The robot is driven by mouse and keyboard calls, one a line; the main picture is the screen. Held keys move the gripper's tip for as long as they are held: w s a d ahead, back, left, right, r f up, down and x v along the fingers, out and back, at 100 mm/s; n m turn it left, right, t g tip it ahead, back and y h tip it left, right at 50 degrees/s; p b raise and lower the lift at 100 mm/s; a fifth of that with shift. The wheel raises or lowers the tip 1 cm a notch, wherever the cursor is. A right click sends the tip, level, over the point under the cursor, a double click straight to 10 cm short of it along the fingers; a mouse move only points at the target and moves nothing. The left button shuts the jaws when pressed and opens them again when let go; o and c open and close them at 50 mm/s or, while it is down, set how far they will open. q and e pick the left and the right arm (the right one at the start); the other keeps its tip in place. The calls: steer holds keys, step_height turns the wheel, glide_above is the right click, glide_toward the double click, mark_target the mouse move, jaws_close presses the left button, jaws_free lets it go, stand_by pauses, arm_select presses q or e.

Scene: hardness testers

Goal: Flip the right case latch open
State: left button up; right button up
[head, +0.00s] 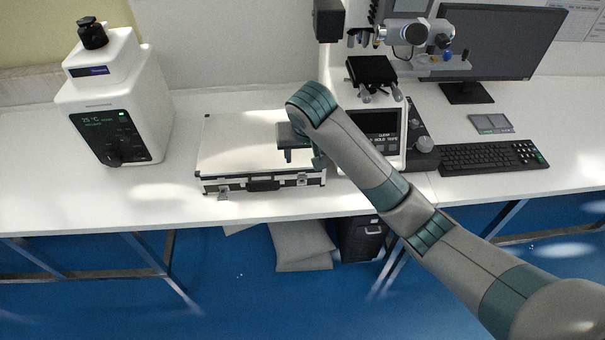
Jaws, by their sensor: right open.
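A flat case (235,140) with a white lid, metal edging and a dark front band lies closed on the white table. Its front faces me, with a dark handle in the middle. The right latch (302,180) is at the right of the front face; it is too small to tell its exact position. The left latch (223,193) shows as a metal piece hanging low on the front. My right gripper (302,158) is open over the right front part of the lid, just behind the right latch, apparently holding nothing. My left gripper is out of view.
A white instrument (115,100) with a screen stands left of the case. A hardness tester (380,125) stands close on the right, partly behind my right arm. A keyboard (492,156) and monitor (505,40) are farther right. The table's front edge runs just before the case.

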mark_target(302, 177)
steer(key=shift+f, duration=0.1)
steer(key=p+x, duration=0.4)
steer(key=x, duration=1.3)
steer(key=shift+w, duration=0.1)
steer(key=c, duration=1.1)
